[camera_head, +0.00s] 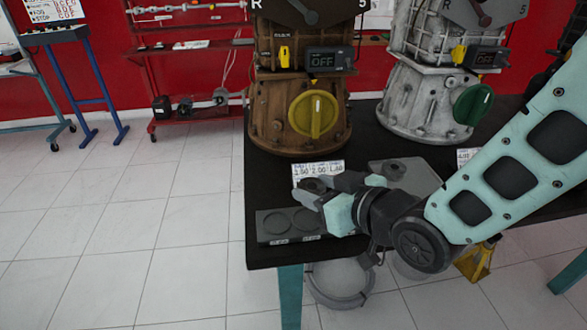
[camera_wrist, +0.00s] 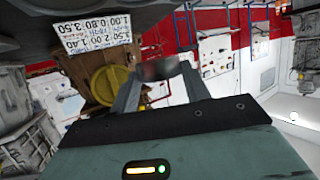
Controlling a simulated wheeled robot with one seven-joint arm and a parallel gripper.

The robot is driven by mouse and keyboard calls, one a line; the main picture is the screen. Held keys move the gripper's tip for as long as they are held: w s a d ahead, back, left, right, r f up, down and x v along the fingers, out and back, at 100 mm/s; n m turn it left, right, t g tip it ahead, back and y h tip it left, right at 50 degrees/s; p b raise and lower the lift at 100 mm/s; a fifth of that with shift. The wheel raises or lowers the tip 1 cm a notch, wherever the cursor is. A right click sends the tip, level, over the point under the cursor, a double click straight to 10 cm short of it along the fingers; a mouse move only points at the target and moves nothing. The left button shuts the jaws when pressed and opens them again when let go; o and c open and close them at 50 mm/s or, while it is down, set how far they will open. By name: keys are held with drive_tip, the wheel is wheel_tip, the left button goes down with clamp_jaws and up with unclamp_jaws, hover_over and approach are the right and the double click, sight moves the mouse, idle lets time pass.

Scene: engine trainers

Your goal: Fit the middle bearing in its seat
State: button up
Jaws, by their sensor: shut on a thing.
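My gripper (camera_head: 314,193) is low over the front left of the dark table. In the wrist view my gripper (camera_wrist: 160,70) has its fingertips closed on a small dark, reddish rounded thing, seemingly the bearing (camera_wrist: 158,69). A dark ring-like piece, seemingly this bearing, shows by the fingertips in the head view (camera_head: 315,185). The dark seat plate (camera_head: 265,235) lies just left of and below my gripper. Two round seats show on it, and my gripper and wrist cover its right part. I cannot tell whether the bearing touches the plate.
A grey plate (camera_head: 420,178) with a dark round piece (camera_head: 394,169) lies right of my gripper, partly behind my arm. A white number card (camera_head: 318,172) stands behind my gripper. A brown engine housing (camera_head: 290,125) and a grey one (camera_head: 415,105) stand at the back.

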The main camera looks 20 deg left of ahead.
sight(314, 225)
drive_tip(key=shift+w+a+f, duration=0.1)
drive_tip(key=shift+w+a, duration=0.15)
drive_tip(key=shift+a, duration=0.15)
drive_tip(key=shift+f+b, duration=1.9)
drive_tip(key=shift+f, duration=0.75)
drive_tip(key=shift+d+b, duration=0.15)
drive_tip(key=shift+b, duration=0.3)
drive_tip(key=shift+s+f+b, duration=0.1)
drive_tip(key=shift+f+b, duration=0.7)
drive_tip(key=shift+f, duration=0.05)
idle(0.3)
drive_tip(key=o, duration=1.2)
drive_tip(key=shift+c, duration=0.2)
